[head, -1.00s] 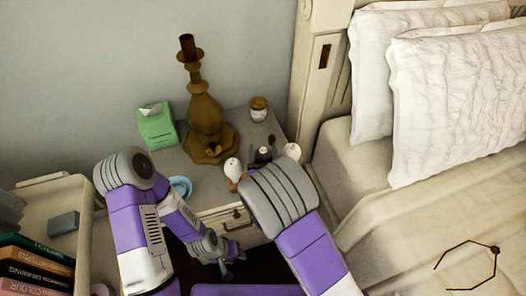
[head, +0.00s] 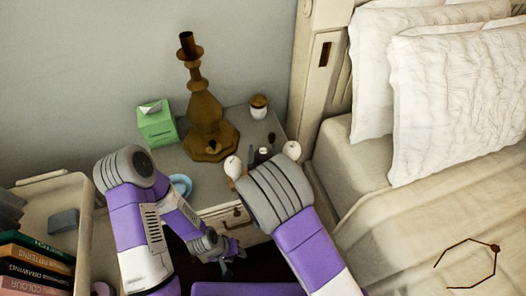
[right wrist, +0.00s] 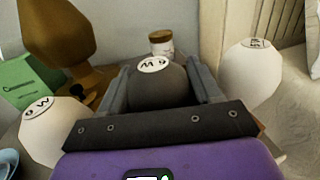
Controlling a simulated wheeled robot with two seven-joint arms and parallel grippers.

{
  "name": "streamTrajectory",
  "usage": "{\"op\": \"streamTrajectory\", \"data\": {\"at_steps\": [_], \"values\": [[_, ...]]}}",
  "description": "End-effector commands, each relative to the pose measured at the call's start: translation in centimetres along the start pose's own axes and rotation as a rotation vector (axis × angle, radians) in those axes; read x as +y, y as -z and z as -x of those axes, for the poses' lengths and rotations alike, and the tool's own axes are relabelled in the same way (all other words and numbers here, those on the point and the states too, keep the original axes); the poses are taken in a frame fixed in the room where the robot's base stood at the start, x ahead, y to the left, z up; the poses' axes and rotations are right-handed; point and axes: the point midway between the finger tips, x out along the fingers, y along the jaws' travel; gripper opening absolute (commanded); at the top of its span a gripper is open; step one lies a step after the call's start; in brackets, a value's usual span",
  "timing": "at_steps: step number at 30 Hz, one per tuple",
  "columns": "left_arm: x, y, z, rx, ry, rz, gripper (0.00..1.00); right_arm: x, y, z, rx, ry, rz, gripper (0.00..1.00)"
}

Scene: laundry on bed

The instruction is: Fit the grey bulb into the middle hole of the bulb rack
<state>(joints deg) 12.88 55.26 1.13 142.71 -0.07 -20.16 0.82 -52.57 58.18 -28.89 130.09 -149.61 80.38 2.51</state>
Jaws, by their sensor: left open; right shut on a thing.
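The grey bulb (right wrist: 158,88), dark with a white label on top, sits between the fingers of my right gripper (right wrist: 160,84) in the right wrist view. That gripper (head: 262,154) is shut on it above the nightstand in the head view. A white bulb stands on each side: the left one (head: 233,166) and the right one (head: 292,150). The wooden bulb rack (head: 232,183) is mostly hidden behind my right arm. Its middle hole is hidden, so I cannot tell how the grey bulb's lower end sits. My left gripper (head: 229,258) is open and empty, low in front of the nightstand.
The bed is at right, a bookshelf at left.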

Motion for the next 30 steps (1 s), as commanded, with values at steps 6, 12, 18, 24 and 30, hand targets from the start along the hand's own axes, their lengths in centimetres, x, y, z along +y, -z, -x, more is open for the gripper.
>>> {"op": "streamTrajectory", "data": {"at_steps": [6, 12, 18, 24, 30], "values": [[0.0, 0.0, 0.0, 0.000, 0.000, 0.000, 0.43, 0.0, 0.3, 0.0, 0.000, 0.000, 0.000, 0.34], [0.0, 0.0, 0.0, 0.000, 0.000, 0.000, 0.43, 0.0, 0.3, 0.0, 0.000, 0.000, 0.000, 0.88], [0.0, 0.0, 0.0, 0.000, 0.000, 0.000, 0.43, 0.0, 0.3, 0.0, 0.000, 0.000, 0.000, 0.93], [0.1, 0.0, 0.2, 0.000, 0.000, 0.000, 0.43, 0.0, 0.3, 0.6, 0.002, -0.001, 0.001, 0.93], [0.3, 0.0, 0.9, 0.000, 0.000, 0.000, 0.43, 0.0, 0.3, 3.8, 0.005, -0.001, 0.002, 0.93]]}}
